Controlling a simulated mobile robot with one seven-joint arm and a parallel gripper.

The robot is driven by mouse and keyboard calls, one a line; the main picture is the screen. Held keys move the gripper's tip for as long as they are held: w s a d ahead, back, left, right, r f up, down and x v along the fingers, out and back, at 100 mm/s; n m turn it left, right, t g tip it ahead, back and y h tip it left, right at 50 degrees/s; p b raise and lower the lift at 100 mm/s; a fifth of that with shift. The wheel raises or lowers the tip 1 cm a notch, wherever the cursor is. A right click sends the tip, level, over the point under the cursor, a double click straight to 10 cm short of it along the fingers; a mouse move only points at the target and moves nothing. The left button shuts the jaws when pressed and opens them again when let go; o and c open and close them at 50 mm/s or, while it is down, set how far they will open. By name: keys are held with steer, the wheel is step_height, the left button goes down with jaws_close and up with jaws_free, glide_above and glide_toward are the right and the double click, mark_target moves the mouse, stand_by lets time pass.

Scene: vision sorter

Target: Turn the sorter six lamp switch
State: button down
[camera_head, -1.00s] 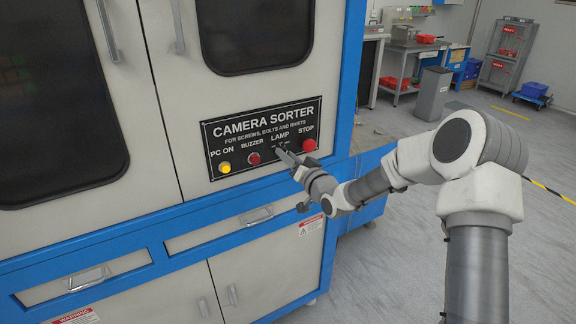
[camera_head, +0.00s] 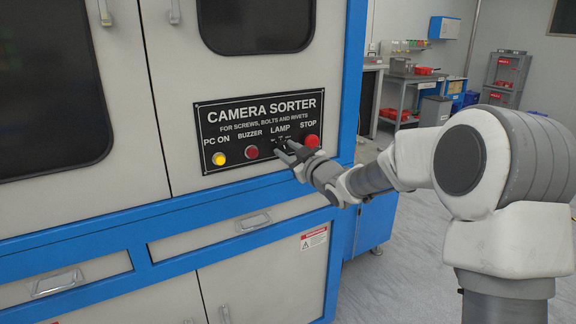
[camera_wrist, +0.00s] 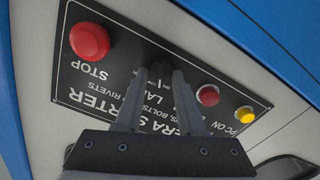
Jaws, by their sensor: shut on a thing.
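The black camera sorter panel (camera_head: 232,117) is on the machine's front. Its lamp switch, under the LAMP label, is mostly hidden by my gripper (camera_head: 283,149) in the head view. In the wrist view the switch shows as a small dark knob (camera_wrist: 160,71), with the fingertips of my gripper (camera_wrist: 159,80) on either side of it. My gripper is shut on this switch. The switch's exact angle is hard to make out.
The red stop button (camera_head: 312,141) is close to the right of my gripper. The red buzzer button (camera_head: 252,152) and yellow PC ON button (camera_head: 219,158) are to its left. Drawer handles (camera_head: 254,222) stick out below. A workbench (camera_head: 408,78) stands far behind on the right.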

steer(key=shift+n+b, duration=2.05)
steer(key=shift+n, duration=0.15)
steer(key=c, duration=0.5)
jaws_free()
steer(key=p+v, duration=0.2)
steer(key=v, duration=1.5)
steer(key=shift+s+d+p, duration=0.15)
steer(key=shift+s+p, duration=0.05)
steer(key=shift+p, duration=0.1)
